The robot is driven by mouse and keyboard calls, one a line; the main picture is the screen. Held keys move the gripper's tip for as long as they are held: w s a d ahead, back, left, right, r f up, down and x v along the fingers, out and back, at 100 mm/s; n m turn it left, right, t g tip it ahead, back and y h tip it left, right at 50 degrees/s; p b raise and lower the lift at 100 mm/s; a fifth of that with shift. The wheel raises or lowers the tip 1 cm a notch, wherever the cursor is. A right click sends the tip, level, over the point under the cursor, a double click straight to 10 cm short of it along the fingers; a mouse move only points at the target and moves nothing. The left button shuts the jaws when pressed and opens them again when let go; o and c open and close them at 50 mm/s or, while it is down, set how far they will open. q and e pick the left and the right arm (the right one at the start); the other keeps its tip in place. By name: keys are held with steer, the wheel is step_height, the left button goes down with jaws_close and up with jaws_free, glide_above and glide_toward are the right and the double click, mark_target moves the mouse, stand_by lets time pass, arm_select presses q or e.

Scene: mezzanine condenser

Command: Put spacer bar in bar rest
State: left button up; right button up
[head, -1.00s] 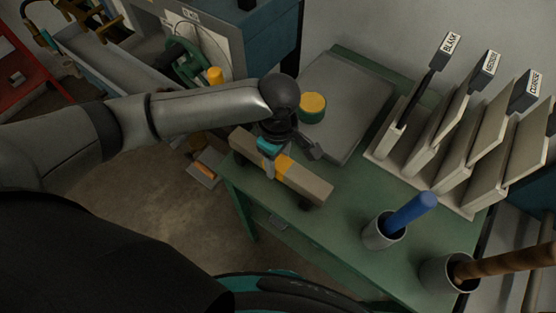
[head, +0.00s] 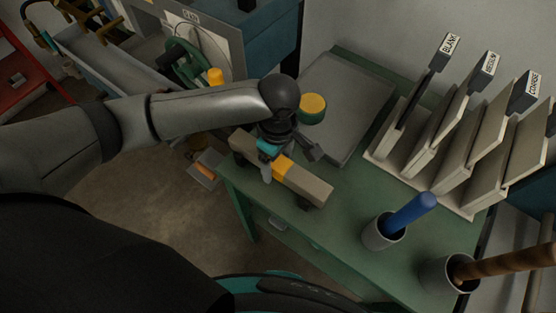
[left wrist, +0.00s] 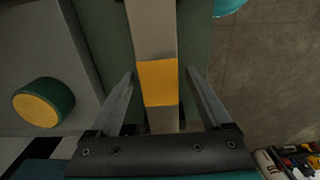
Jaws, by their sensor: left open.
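The spacer bar (head: 307,184) is a long beige-grey bar with a yellow band, lying along the front edge of the green table. A dark piece shows under its right end; I cannot tell whether this is the bar rest. My left gripper (head: 288,161) is open over the bar beside the yellow band. In the left wrist view the bar (left wrist: 152,30) runs between the open fingers (left wrist: 162,100), the yellow band lies between them, and gaps show on both sides. My right gripper is not in view.
A grey plate (head: 350,100) with a green, yellow-topped knob (head: 312,106) lies behind the bar. A rack of labelled boards (head: 440,150) stands at the right. Cups with a blue handle (head: 411,211) and a brown handle (head: 505,262) stand in front of it.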

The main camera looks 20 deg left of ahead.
mark_target(278, 162)
arm_select(q)
step_height(278, 162, up, 12)
steer(key=p, duration=0.3)
stand_by(0.4)
